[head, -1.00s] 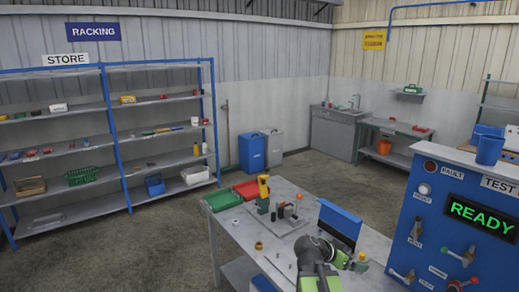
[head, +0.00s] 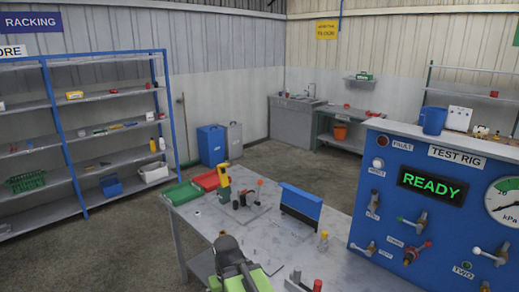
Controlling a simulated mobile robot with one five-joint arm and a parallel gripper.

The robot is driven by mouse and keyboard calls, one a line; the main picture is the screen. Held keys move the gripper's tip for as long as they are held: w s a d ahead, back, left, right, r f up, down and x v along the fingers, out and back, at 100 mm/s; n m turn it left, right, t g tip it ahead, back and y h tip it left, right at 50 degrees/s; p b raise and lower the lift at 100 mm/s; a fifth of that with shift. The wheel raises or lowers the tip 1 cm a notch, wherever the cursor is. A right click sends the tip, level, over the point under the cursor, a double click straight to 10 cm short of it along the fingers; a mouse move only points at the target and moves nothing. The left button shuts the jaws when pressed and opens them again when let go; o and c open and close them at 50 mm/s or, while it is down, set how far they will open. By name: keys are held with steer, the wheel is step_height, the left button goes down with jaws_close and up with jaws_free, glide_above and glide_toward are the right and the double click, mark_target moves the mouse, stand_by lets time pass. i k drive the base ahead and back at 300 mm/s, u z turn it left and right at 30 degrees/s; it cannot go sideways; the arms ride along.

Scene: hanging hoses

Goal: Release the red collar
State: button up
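The blue test rig panel (head: 395,170) stands at the right, with several small valve fittings on its front. One fitting (head: 417,252) low on the panel has a red part, which may be the red collar; it is too small to be sure. A red-topped post (head: 317,285) stands at the bottom edge, on or near the bench. My green and dark grey arm shows at the bottom, left of the panel and apart from its fittings. My gripper's fingers are not visible in this view.
The grey bench (head: 200,230) carries a yellow-and-green tool (head: 224,185), a blue upright piece (head: 300,203), and green (head: 182,192) and red (head: 207,180) trays. Blue racking (head: 70,160) stands left. Floor is open behind the bench. A display (head: 432,186) reads READY.

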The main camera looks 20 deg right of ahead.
mark_target(427, 244)
steer(key=z, duration=1.95)
